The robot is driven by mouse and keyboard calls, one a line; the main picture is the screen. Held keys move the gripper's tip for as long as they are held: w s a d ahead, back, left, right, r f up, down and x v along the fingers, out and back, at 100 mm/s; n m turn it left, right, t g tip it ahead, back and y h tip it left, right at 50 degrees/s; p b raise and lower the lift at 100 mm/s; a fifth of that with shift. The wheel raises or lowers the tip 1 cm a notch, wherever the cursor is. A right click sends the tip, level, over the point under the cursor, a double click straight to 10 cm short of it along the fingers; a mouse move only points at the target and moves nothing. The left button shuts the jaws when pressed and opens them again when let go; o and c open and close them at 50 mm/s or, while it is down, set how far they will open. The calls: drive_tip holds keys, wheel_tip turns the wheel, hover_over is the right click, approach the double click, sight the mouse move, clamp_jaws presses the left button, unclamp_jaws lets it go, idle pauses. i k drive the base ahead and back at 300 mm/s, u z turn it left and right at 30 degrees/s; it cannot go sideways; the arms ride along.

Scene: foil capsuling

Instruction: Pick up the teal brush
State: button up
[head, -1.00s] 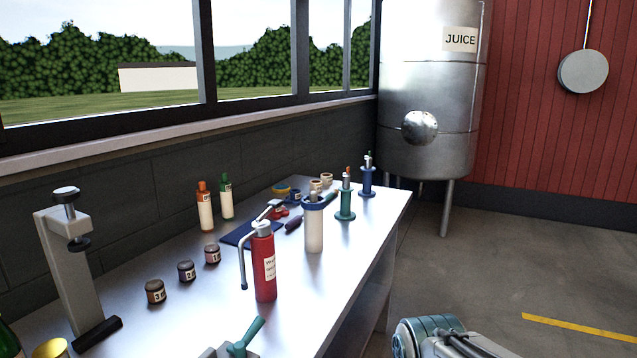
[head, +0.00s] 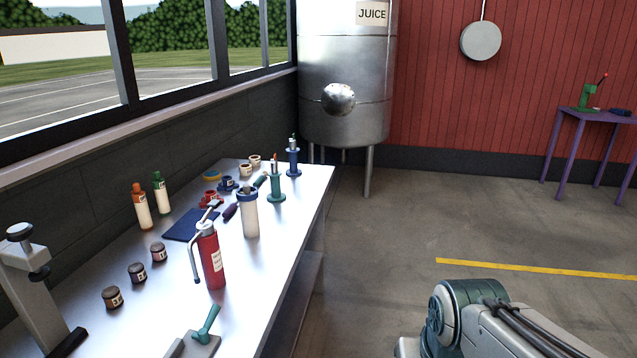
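A slanted teal handle (head: 261,180), which looks like the teal brush, lies toward the far end of the metal workbench (head: 165,275). It is just behind the white cylinder with a blue rim (head: 250,215) and left of the teal stand (head: 277,185). It is small, and I cannot make out its bristles. A similar purple-handled thing (head: 230,211) lies nearer, left of the white cylinder. My gripper is out of view; only part of my arm shows at the lower right.
A red bottle with a grey lever (head: 211,258) and a teal-levered tool (head: 205,330) stand near the bench's front. A blue stand (head: 293,160) is at the far end. Open floor (head: 400,230) lies right of the bench. A purple table (head: 590,118) stands far right.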

sight(264, 174)
drive_tip(key=z, duration=0.7)
drive_tip(key=k, duration=0.95)
drive_tip(key=z, duration=0.6)
drive_tip(key=i, duration=1.25)
drive_tip(key=u, duration=0.35)
drive_tip(key=i, duration=1.6)
drive_tip(key=u, duration=0.55)
drive_tip(key=i, duration=1.55)
drive_tip(key=u, duration=1.35)
drive_tip(key=i, duration=0.9)
drive_tip(key=u, duration=1.35)
drive_tip(key=i, duration=0.55)
drive_tip(key=u, duration=0.35)
